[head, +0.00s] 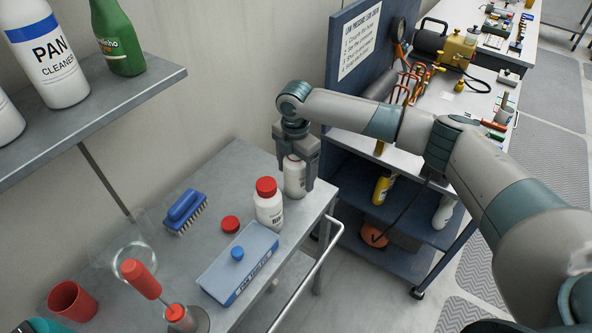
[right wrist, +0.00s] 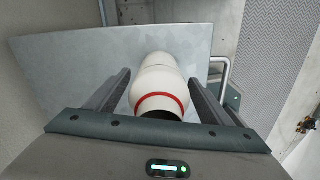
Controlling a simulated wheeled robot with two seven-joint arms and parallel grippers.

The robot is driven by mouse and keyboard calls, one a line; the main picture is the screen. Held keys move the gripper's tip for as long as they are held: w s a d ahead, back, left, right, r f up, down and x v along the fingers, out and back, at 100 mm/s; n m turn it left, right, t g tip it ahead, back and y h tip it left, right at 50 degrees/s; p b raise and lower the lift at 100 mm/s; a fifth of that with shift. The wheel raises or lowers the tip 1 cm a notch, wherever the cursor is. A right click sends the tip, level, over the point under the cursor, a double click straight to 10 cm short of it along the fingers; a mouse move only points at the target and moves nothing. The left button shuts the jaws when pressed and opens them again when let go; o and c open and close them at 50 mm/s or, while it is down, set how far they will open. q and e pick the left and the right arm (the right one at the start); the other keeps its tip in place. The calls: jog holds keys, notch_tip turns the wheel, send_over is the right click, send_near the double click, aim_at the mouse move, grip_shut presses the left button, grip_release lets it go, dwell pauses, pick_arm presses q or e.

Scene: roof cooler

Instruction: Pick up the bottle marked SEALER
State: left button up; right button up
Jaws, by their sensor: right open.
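My right gripper (head: 295,172) points down at the far end of the metal cart, open, with its fingers on either side of a white bottle (head: 294,186). A gap shows beside the fingers there. The gripper covers its top in the head view. A second white bottle (head: 269,211) with a red cap stands just left of it. I cannot read SEALER on either label. My left gripper is not in view.
On the cart (head: 240,165) are a blue brush (head: 186,210), a loose red cap (head: 230,224), a blue-grey box (head: 238,262), a red cup (head: 72,300) and a red-handled tool (head: 140,278). A shelf (head: 110,95) with bottles overhangs the left. A blue wheeled rack (head: 400,215) stands to the right.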

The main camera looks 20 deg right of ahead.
aim_at(300, 161)
jog(key=shift+f, duration=0.2)
dwell(0.3)
jog(key=c, duration=1.1)
jog(key=shift+c, duration=0.2)
jog(key=shift+r, duration=0.15)
jog(key=shift+w+r+b, duration=0.1)
jog(key=shift+r+b, duration=0.35)
jog(key=shift+r, duration=0.05)
jog(key=r+b, duration=0.1)
jog(key=d+r, duration=0.1)
jog(key=r, duration=0.1)
jog(key=shift+s+r+b, duration=0.1)
jog(key=shift+s+b, duration=0.1)
jog(key=shift+b, duration=0.2)
jog(key=s+d+r+b, duration=0.3)
jog(key=d+r, duration=0.3)
jog(key=d, duration=0.4)
jog(key=shift+s+r, duration=0.25)
jog(key=shift+r, duration=0.05)
